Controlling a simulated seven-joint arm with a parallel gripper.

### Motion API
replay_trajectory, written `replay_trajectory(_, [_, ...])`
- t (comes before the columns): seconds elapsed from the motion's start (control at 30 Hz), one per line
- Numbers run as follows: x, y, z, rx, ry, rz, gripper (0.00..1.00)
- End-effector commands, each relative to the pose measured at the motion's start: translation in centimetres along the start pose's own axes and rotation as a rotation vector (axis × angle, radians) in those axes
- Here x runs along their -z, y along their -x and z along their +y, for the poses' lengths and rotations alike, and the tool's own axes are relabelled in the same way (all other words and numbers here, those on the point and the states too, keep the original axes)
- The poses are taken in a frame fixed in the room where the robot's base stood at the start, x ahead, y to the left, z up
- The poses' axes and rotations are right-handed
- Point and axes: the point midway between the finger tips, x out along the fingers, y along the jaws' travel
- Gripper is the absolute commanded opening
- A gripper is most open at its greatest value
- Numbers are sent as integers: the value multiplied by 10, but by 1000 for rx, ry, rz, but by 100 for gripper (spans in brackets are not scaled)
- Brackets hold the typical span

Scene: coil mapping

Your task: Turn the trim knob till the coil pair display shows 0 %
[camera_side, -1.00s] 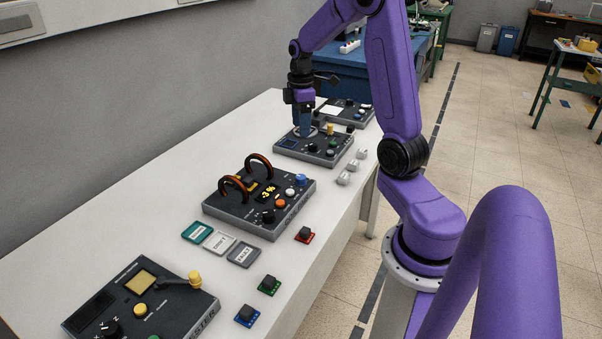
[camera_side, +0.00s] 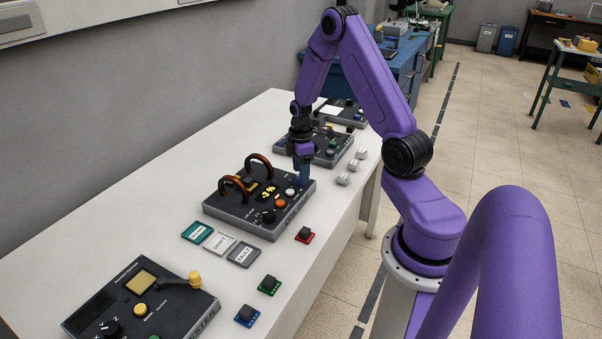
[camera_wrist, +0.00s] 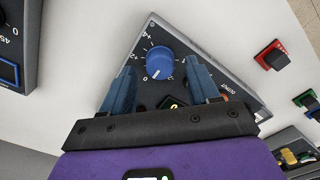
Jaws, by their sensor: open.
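The coil pair unit is a dark box (camera_side: 232,212) on the white bench, with two orange-and-black coils (camera_side: 258,165) and a display (camera_side: 268,193) that appears to read -3 %. The blue trim knob (camera_wrist: 159,62) shows in the wrist view with a white pointer and a numbered scale around it. My gripper (camera_wrist: 161,66) is open, its two blue fingers to the left and right of the knob in that view, with gaps on both sides. In the side view my gripper (camera_side: 303,176) is over the unit's far right corner and hides the knob. Its height above the knob is unclear.
An orange button (camera_side: 281,203) and black knob (camera_side: 268,217) are on the same panel. Another box (camera_side: 318,152) stands behind. A tester box (camera_side: 125,315) is at front left.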

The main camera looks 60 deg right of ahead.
Motion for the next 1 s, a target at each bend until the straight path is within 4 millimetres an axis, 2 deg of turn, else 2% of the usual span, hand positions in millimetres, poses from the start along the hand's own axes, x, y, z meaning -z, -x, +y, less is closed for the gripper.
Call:
replay_trajectory(0.2, [0,-13,0,0,0,0,60])
replay_trajectory(0.5, [0,-14,0,-1,0,0,60])
replay_trajectory(0.67, [0,-14,0,-1,0,0,8])
replay_trajectory(0.7, [0,-14,0,-1,0,0,4])
replay_trajectory(1.0, [0,-14,0,-1,-30,0,4])
